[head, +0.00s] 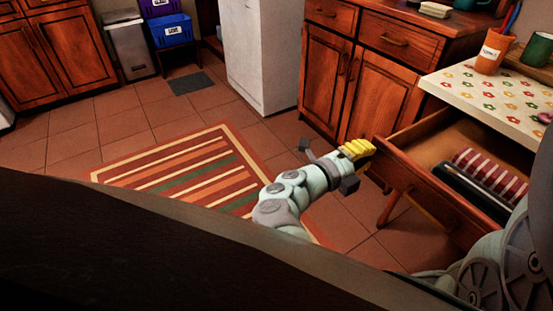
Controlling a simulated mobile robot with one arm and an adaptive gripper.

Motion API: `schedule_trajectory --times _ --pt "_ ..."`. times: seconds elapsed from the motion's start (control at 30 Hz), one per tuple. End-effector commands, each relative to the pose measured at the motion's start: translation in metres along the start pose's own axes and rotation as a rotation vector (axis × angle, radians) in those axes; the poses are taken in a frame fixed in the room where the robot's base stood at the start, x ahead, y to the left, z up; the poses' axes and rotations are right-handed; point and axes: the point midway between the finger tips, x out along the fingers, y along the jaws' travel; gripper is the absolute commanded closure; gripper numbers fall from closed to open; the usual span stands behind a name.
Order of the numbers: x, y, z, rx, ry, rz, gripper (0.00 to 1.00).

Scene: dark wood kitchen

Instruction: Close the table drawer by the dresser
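The table drawer (425,197) on the right is pulled open below the tabletop. Inside it lie a red and white striped item (490,172) and a black item (478,190). My gripper (358,149), with yellow fingertips, is beside the far left end of the drawer front, just outside it. The fingertips overlap that end in the picture; I cannot tell whether they touch it. The gap between the fingers is not clear at this angle. The drawer's right part is hidden behind my own body.
The floral tabletop (485,90) holds an orange cup (492,53) and a green mug (537,48). A wooden dresser (385,60) stands behind the drawer. A striped rug (180,175) lies on open tiled floor to the left.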

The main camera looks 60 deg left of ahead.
Motion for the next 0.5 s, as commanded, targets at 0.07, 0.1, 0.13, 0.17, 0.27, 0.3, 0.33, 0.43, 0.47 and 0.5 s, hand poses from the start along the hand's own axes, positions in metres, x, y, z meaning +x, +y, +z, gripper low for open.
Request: schedule_trajectory --times 0.07,0.1,0.13,0.17,0.27,0.3,0.33,0.43,0.47,0.5 --pt "0.011 0.000 -0.001 0.003 0.005 -0.002 1.00" --pt "0.015 0.000 -0.001 0.002 0.004 -0.002 1.00" --pt "0.017 0.000 0.000 0.002 0.004 -0.002 1.00" --pt "0.019 0.000 0.000 0.002 0.003 -0.001 1.00" --pt "0.023 0.000 0.000 0.001 0.001 0.001 1.00" --pt "0.024 0.000 0.000 0.001 0.001 0.002 1.00" --pt "0.024 0.000 0.000 0.001 0.001 0.002 1.00" --pt "0.024 0.000 0.000 0.000 0.001 0.002 1.00" --pt "0.024 0.000 0.000 0.000 0.001 0.002 1.00" --pt "0.024 0.000 0.000 0.000 0.001 0.002 1.00"
